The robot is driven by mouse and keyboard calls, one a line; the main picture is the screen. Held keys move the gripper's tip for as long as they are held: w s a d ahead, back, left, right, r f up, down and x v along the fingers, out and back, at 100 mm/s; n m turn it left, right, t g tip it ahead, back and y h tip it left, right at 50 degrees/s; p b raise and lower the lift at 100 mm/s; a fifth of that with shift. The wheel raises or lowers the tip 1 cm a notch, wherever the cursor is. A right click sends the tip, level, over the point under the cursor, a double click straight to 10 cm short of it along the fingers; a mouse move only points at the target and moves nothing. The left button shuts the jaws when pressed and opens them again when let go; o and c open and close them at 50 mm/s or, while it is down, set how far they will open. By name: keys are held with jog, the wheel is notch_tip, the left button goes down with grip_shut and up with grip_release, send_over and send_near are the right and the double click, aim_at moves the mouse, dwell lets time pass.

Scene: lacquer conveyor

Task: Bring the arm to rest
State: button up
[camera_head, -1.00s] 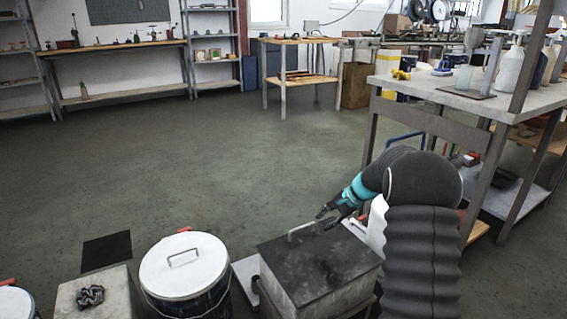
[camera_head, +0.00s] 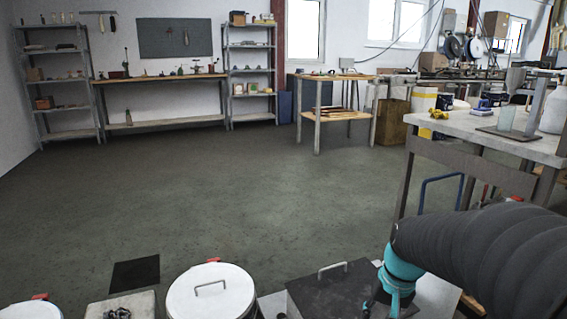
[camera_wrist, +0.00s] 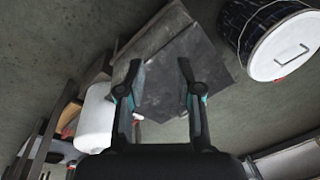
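My gripper (camera_wrist: 159,68) shows in the wrist view with its two fingers spread apart and nothing between them. In the head view my gripper (camera_head: 374,300) is at the lower right, partly cut off by the bottom edge. My black-sleeved arm reaches in from the right edge. The gripper is above or beside a grey box with a dark lid (camera_head: 325,290), and I cannot tell the exact gap. The box also shows beyond the fingers in the wrist view (camera_wrist: 170,90).
A white-lidded drum (camera_head: 208,298) stands left of the box. It also shows in the wrist view (camera_wrist: 285,45). A workbench (camera_head: 478,130) with bottles stands at the right. Shelves (camera_head: 250,75) and a wooden table (camera_head: 335,80) are at the back. The middle floor is clear.

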jog(key=s+a+r+n+t, duration=0.1)
jog(key=s+a+r+t, duration=0.1)
jog(key=s+r, duration=0.2)
jog(key=s+a+r+n+t+h, duration=0.1)
jog(key=s+r, duration=0.3)
jog(key=s, duration=0.6)
jog(key=shift+a+n+t, duration=0.45)
jog(key=shift+n+t, duration=0.15)
jog(key=shift+n, duration=0.1)
jog(key=shift+s, duration=0.1)
